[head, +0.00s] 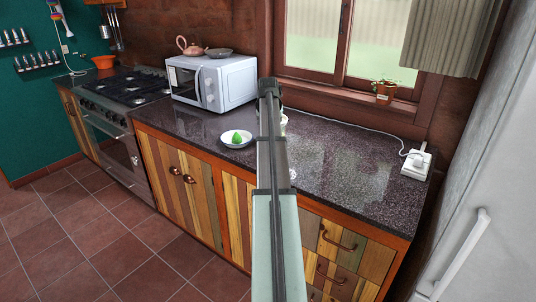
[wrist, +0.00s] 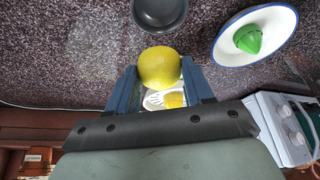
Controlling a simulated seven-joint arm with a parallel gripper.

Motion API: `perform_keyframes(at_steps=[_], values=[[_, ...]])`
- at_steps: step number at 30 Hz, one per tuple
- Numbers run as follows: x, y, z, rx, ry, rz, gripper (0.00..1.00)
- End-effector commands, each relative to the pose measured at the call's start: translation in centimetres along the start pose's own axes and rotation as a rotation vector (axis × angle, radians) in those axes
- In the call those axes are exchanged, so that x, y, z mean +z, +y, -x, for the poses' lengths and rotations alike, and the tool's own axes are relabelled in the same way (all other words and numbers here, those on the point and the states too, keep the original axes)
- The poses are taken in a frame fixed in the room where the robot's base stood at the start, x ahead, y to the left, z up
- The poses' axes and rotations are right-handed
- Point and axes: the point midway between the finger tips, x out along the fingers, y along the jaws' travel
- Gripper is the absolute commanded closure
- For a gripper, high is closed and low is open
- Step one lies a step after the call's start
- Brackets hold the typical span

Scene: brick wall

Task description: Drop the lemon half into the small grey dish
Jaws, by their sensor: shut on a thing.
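In the wrist view my gripper (wrist: 160,85) has its two blue fingers closed on a yellow lemon half (wrist: 159,67), which shows at the fingertips. The small grey dish (wrist: 160,14) is on the dark speckled counter just beyond the lemon half, cut by the top edge of the view. The lemon half is apart from the dish in the picture; its height above the counter is hard to tell. In the head view my arm hides the lemon half, the grey dish and the fingers.
A white juicer dish with a green cone (wrist: 249,38) stands right of the grey dish; it also shows in the head view (head: 236,138). A white thing with yellow (wrist: 165,99) shows between my fingers. A microwave (head: 212,80) and a white socket box (head: 416,162) stand on the counter.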

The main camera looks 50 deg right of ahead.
Motion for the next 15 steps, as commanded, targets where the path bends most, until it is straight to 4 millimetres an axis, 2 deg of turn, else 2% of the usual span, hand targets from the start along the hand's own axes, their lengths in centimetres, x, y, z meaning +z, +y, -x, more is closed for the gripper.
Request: perform_keyframes(at_steps=[6,15], values=[[0.9,0.0,-2.0,0.0,0.0,0.0,0.85],[1.1,0.0,-2.6,0.0,0.0,0.0,0.85]])
